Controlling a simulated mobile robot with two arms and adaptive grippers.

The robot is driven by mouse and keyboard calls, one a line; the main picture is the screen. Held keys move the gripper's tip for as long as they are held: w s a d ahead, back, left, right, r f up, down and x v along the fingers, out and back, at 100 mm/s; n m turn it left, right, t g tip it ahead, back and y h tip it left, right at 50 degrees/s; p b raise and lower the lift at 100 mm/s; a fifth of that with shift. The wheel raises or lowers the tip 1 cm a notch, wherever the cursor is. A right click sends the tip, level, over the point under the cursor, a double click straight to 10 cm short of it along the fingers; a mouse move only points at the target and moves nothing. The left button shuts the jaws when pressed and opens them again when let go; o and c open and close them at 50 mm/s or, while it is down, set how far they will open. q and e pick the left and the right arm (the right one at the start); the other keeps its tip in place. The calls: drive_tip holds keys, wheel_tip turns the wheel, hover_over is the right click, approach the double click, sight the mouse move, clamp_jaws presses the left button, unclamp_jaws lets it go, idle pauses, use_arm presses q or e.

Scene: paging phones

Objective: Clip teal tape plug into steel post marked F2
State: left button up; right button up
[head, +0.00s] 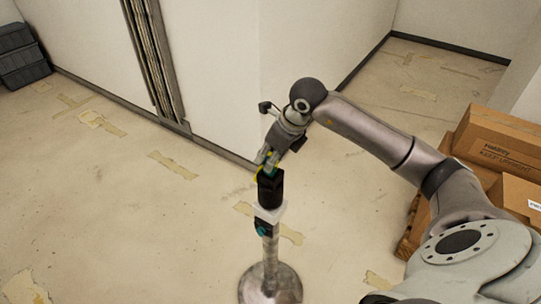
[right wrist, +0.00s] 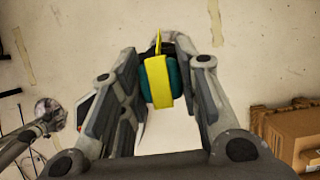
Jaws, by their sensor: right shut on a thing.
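The teal plug (right wrist: 174,75) with a yellow band (right wrist: 158,82) sits between the two fingers of my right gripper (right wrist: 163,95) in the right wrist view. In the head view my right gripper (head: 268,158) points down, shut on the plug, just above the black head of a steel post as seen there. The post (head: 270,250) stands upright on a round metal base. Its black head (head: 270,188) has a white plate (head: 268,213) below it and a teal part (head: 262,229) under that. I cannot read any marking. Whether plug and post touch cannot be told. My left gripper is not in view.
Cardboard boxes (head: 497,140) stand at the right, behind my right arm. A white wall corner (head: 255,80) rises behind the post. Dark grey crates (head: 20,55) sit far left. The floor around the post is clear apart from tape scraps.

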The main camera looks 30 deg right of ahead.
idle(0.3)
drive_tip(key=shift+f+b, duration=0.8)
drive_tip(key=shift+b, duration=0.1)
drive_tip(key=o, duration=0.7)
drive_tip(key=shift+o, duration=0.2)
drive_tip(key=shift+p+v, duration=1.35)
drive_tip(key=shift+v, duration=1.55)
drive_tip(key=shift+p+v, duration=0.95)
drive_tip(key=shift+v, duration=1.7)
